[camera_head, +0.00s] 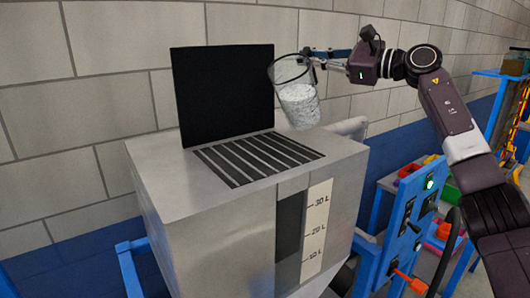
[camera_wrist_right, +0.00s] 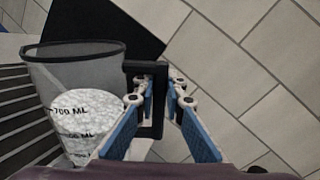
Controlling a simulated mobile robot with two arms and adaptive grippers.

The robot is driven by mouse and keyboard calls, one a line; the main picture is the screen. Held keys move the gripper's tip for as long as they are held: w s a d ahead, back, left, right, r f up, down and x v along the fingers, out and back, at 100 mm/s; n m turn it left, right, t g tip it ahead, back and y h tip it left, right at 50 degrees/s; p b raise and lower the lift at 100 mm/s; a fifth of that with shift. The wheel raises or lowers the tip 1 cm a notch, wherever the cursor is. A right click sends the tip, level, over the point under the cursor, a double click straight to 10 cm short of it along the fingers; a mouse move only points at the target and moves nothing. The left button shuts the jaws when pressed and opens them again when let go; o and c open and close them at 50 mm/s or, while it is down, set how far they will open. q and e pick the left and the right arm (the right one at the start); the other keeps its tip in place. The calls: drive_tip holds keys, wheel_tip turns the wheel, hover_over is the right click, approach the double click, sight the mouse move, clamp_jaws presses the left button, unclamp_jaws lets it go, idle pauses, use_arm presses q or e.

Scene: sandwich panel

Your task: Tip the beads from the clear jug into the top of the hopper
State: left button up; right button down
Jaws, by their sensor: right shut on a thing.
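The clear jug (camera_head: 298,98) hangs in the air above the right rear part of the hopper, slightly tilted with its rim toward the upper left. White beads fill its lower part. My right gripper (camera_head: 314,60) is shut on the jug's handle; in the right wrist view the dark handle (camera_wrist_right: 158,82) lies between the blue fingers, with the jug (camera_wrist_right: 85,75) to its left. The hopper (camera_head: 165,170) is a grey metal box with a dark slotted grate (camera_head: 255,158) on top and a raised black lid (camera_head: 222,95) behind it. The left gripper does not show.
A volume scale (camera_head: 315,225) and dark window are on the hopper's front. A blue control panel (camera_head: 410,225) with a green light stands at the right, with coloured bins (camera_head: 412,172) behind it. A block wall (camera_head: 110,100) closes off the back.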

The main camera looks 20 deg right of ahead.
sight(299, 56)
drive_tip(key=shift+s+a+r+n, duration=0.25)
drive_tip(key=shift+s+a+n, duration=0.2)
drive_tip(key=shift+n, duration=0.15)
drive_tip(key=shift+s+a+r+n, duration=0.2)
drive_tip(key=shift+s+a+n, duration=0.1)
drive_tip(key=shift+a+n, duration=0.25)
drive_tip(key=shift+s+a+f+n, duration=0.25)
drive_tip(key=shift+s+f+n, duration=0.1)
drive_tip(key=shift+n, duration=0.4)
drive_tip(key=shift+s+a+f, duration=0.1)
drive_tip(key=shift+a+f, duration=0.05)
drive_tip(key=shift+f, duration=0.05)
drive_tip(key=shift+s+a+r+n, duration=0.1)
drive_tip(key=shift+s+a+n, duration=0.45)
drive_tip(key=shift+n, duration=0.55)
drive_tip(key=shift+s+a+f, duration=0.1)
drive_tip(key=shift+a+f, duration=0.1)
drive_tip(key=shift+a, duration=0.05)
drive_tip(key=shift+s+a+f+n, duration=0.4)
drive_tip(key=shift+f+n, duration=0.1)
drive_tip(key=shift+n, duration=0.3)
